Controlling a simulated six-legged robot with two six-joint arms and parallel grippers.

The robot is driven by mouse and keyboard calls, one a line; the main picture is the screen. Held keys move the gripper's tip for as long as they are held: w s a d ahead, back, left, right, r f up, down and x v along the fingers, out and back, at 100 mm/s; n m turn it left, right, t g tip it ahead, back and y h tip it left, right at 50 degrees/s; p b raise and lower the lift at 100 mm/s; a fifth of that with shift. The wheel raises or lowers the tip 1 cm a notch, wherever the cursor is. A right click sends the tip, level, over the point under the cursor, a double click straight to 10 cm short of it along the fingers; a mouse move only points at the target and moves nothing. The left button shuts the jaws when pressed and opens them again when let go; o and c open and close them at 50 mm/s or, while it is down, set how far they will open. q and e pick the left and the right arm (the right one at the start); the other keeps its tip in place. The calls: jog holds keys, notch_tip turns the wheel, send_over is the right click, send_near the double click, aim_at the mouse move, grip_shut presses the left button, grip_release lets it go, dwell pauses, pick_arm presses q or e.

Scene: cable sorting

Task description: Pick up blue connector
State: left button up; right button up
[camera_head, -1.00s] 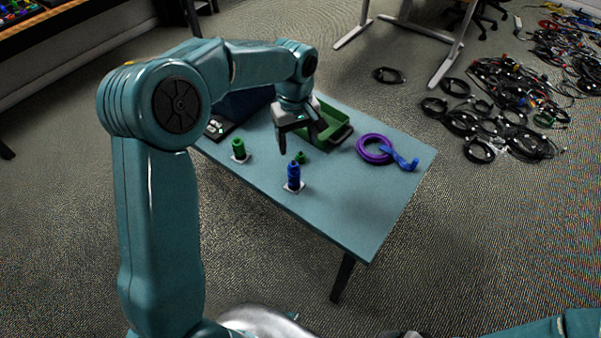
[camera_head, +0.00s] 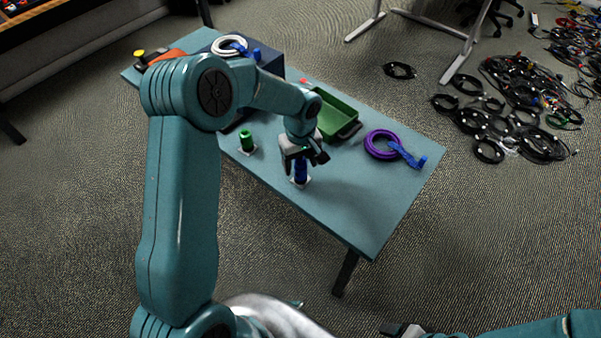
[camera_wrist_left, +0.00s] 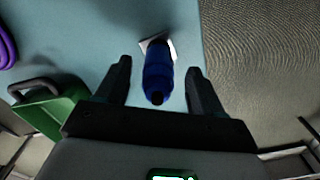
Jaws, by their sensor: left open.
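The blue connector (camera_head: 301,174) stands upright on a small white base on the table, partly hidden by my left gripper in the head view. My left gripper (camera_head: 304,157) is right above it, pointing down. In the left wrist view the blue connector (camera_wrist_left: 158,78) lies between the two open dark fingers (camera_wrist_left: 160,66), with a gap on both sides. The fingers are not closed on it. My right gripper (camera_head: 402,331) shows only as a dark piece at the bottom edge, and its jaws cannot be made out.
A green connector (camera_head: 247,141) on a white base stands to the left. A green tray (camera_head: 342,108) is behind, also in the wrist view (camera_wrist_left: 72,100). A purple cable coil (camera_head: 376,150) with a blue end lies right. The table's front (camera_head: 340,222) is clear.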

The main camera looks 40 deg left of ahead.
pick_arm(q)
notch_tip(320, 180, down, 2)
jog(key=shift+w+f, duration=0.1)
jog(key=shift+f, duration=0.15)
jog(key=c, duration=1.2)
jog(key=shift+r, duration=0.1)
